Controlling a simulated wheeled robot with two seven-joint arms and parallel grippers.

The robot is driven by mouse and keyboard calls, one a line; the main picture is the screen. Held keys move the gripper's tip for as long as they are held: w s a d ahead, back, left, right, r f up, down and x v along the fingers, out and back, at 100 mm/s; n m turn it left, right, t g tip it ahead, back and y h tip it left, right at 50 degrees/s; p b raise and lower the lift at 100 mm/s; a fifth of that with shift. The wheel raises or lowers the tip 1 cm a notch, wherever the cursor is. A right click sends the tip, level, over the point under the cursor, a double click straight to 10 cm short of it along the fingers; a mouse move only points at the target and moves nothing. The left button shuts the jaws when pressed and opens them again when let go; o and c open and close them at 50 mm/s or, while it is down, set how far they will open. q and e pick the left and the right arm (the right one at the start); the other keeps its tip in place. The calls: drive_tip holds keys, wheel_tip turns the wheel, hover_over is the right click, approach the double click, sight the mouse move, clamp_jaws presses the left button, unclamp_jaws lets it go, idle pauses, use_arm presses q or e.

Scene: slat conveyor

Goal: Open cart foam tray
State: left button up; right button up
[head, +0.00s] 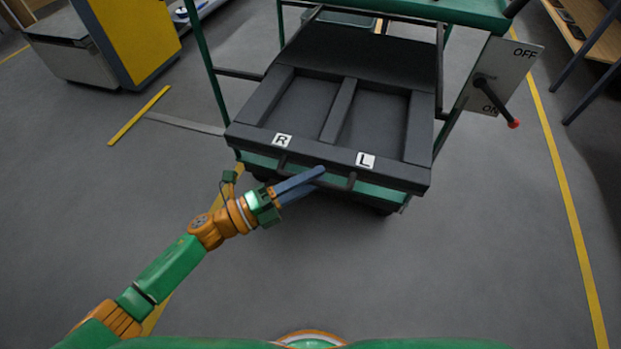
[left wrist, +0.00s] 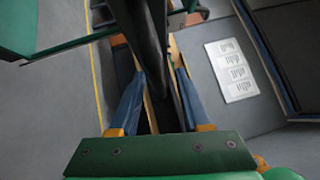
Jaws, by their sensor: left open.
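The cart's dark foam tray (head: 320,151) has two long recesses side by side and white R and L labels along its front edge. A dark handle (head: 351,182) sticks out from the green front strip below that edge. My left gripper (head: 317,179) is at the handle with its blue fingers open. In the left wrist view, the open fingers (left wrist: 160,80) stand on either side of a dark bar, which looks like the handle. I cannot tell whether they touch it. My right gripper is not in view.
The cart has green posts (head: 207,65). An ON/OFF panel (head: 502,78) with a red-tipped lever (head: 498,103) stands at its right. A yellow and grey cabinet (head: 130,40) is at back left. The grey floor in front is clear, with yellow lines.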

use_arm(q)
drive_tip(key=v, duration=0.7)
drive_tip(key=shift+b, duration=0.35)
drive_tip(key=shift+s+a, duration=0.1)
drive_tip(key=shift+s, duration=0.05)
